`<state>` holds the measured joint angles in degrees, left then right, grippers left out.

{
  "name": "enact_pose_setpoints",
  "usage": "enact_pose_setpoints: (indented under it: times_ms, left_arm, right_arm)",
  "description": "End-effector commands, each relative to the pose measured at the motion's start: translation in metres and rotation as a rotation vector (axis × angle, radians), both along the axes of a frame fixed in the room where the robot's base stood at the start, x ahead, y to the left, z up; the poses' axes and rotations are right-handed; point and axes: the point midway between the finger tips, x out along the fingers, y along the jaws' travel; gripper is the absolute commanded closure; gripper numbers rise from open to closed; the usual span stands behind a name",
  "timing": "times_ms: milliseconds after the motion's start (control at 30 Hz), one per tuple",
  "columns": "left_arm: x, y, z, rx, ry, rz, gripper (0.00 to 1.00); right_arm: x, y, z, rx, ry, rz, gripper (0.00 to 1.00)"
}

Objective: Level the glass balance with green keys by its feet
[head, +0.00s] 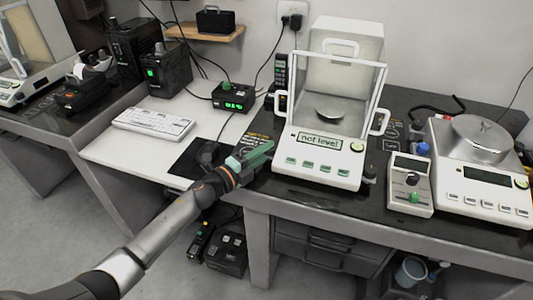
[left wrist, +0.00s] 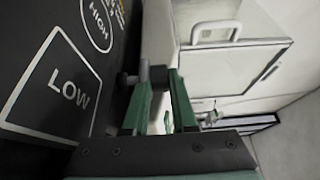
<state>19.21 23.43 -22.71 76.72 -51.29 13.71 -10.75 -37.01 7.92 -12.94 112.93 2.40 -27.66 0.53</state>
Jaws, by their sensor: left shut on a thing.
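The glass balance (head: 327,165) with a row of green keys stands on the dark weighing table, its glass shield (head: 335,90) above a small pan. Its display (head: 320,141) reads "not level". A round yellow-green bubble level (head: 357,146) sits at its front right. A dark foot (head: 369,173) shows at its right front corner. My left gripper (head: 255,152), with green fingers, is at the balance's left front side, shut on a foot (left wrist: 158,76) there. The fingers mostly hide that foot in the head view. My right gripper is not in view.
A grey control box (head: 408,185) and a second balance (head: 480,185) with a round pan stand to the right. A keyboard (head: 153,123) and black box (head: 233,97) are to the left.

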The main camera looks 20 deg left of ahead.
Motion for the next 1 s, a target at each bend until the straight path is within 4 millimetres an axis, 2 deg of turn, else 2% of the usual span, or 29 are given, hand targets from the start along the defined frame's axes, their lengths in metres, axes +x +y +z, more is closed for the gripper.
enact_pose_setpoints:
  times_ms: [200,333,567,800,1000]
  left_arm:
    - [0.003,0.005,-0.005,0.004,-0.001,-0.178,1.0]
    - [0.004,0.006,-0.005,0.003,-0.002,-0.266,1.0]
    - [0.005,0.006,-0.003,0.001,0.0,-0.372,1.0]
    - [0.005,0.006,-0.001,0.0,0.001,-0.419,1.0]
    - [0.005,0.005,0.0,0.0,0.001,-0.425,1.0]
  right_arm:
    - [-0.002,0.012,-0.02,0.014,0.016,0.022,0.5]
    - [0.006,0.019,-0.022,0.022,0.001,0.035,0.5]
    - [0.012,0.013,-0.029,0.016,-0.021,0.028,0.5]
    - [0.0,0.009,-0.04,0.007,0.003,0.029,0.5]
    - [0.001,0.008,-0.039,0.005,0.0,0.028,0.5]
